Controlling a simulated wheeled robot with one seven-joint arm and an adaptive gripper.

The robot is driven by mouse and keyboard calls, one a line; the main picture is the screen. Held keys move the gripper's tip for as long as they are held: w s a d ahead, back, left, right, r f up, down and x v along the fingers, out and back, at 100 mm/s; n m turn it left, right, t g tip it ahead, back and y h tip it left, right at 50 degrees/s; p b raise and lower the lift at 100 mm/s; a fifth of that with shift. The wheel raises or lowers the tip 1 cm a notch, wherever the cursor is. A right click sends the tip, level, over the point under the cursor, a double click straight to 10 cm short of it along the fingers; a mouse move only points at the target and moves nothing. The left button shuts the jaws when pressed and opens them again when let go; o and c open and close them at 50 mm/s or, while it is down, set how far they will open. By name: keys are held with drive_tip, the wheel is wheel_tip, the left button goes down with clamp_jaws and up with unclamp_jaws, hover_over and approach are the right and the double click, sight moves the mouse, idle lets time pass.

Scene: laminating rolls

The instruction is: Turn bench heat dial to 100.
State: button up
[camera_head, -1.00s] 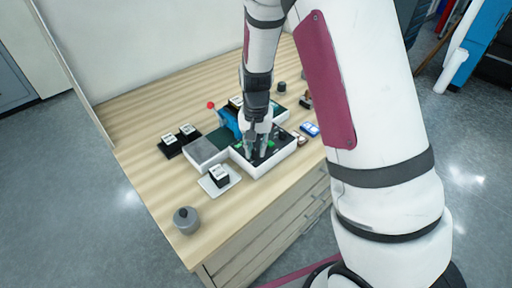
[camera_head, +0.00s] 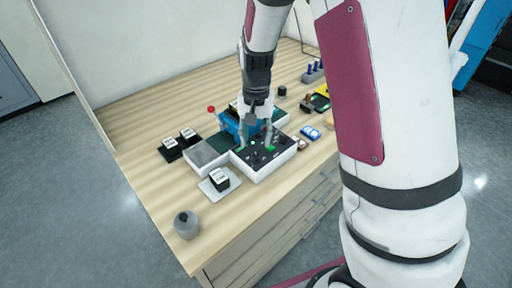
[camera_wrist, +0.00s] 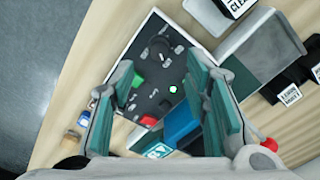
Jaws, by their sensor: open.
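The bench control panel (camera_head: 262,158) is a dark face in a white housing on the wooden bench. In the wrist view the panel (camera_wrist: 150,98) carries dark round knobs, one of them a dial (camera_wrist: 159,46) with pale marks around it. A green button (camera_wrist: 137,81), a red button (camera_wrist: 148,121) and a lit green lamp (camera_wrist: 173,90) also show. The dial lettering is too small to read. My gripper (camera_head: 256,143) is open and empty above the panel. In the wrist view its fingers (camera_wrist: 163,68) stand wide apart on either side of the panel's middle.
A white pad with a labelled block (camera_head: 219,179) sits in front of the panel. Labelled black blocks (camera_head: 178,145) stand to the left, and a blue machine part (camera_head: 230,124) behind. A grey round pot (camera_head: 186,224) stands near the front corner. The bench's front left is mostly clear.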

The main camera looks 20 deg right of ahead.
wheel_tip(320, 180, up, 6)
drive_tip(key=shift+f, duration=0.1)
idle(0.5)
wheel_tip(320, 180, up, 7)
drive_tip(key=n+t, duration=0.1)
hover_over(256, 155)
drive_tip(key=s, duration=0.4)
drive_tip(key=s+r+n+t, duration=0.2)
drive_tip(key=s+r, duration=0.4)
drive_tip(key=s+r+n+t, duration=0.2)
drive_tip(key=s+r+n, duration=0.1)
drive_tip(key=s, duration=0.9)
drive_tip(key=shift+s+r+t, duration=0.25)
drive_tip(key=shift+r+t, duration=0.05)
drive_tip(key=shift+r, duration=0.15)
